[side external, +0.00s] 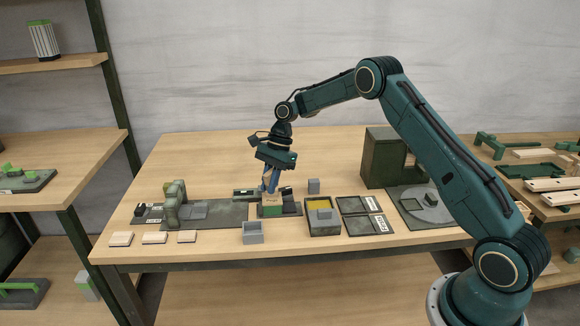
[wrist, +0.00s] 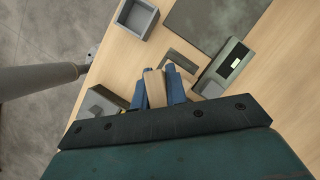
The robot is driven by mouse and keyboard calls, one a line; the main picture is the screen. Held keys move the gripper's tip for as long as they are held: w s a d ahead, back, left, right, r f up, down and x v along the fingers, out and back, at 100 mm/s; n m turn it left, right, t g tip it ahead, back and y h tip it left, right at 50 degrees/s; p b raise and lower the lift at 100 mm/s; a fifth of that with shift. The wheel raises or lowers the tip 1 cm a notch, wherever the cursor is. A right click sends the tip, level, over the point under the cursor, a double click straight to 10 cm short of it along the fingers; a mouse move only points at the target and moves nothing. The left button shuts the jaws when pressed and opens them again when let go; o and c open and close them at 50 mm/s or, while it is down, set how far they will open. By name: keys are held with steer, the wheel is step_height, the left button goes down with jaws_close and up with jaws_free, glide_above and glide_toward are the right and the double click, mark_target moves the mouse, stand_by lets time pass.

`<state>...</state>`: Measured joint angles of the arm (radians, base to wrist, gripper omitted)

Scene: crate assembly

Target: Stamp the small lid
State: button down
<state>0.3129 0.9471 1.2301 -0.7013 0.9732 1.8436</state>
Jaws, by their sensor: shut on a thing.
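My gripper (side external: 269,188) points down over the middle of the table, its blue fingers shut on a wood-coloured piece. In the wrist view this wood-coloured piece (wrist: 155,88) sits between the two fingers (wrist: 157,90). In the side view a tan and green block (side external: 272,208) shows right below the fingers, at a dark fixture (side external: 291,206). I cannot tell whether the held piece is the small lid or a stamp, or whether it touches the fixture. Several pale flat tiles (side external: 154,238) lie at the table's front left.
A grey open box (side external: 253,233) stands in front of the fixture; it also shows in the wrist view (wrist: 138,18). A tray with yellow contents (side external: 323,227), dark panels (side external: 366,227) and a green cabinet (side external: 383,158) stand to the right. A grey-green device (side external: 174,202) stands left. The table's back is clear.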

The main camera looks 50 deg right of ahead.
mark_target(269, 173)
steer(key=shift+r, duration=1.85)
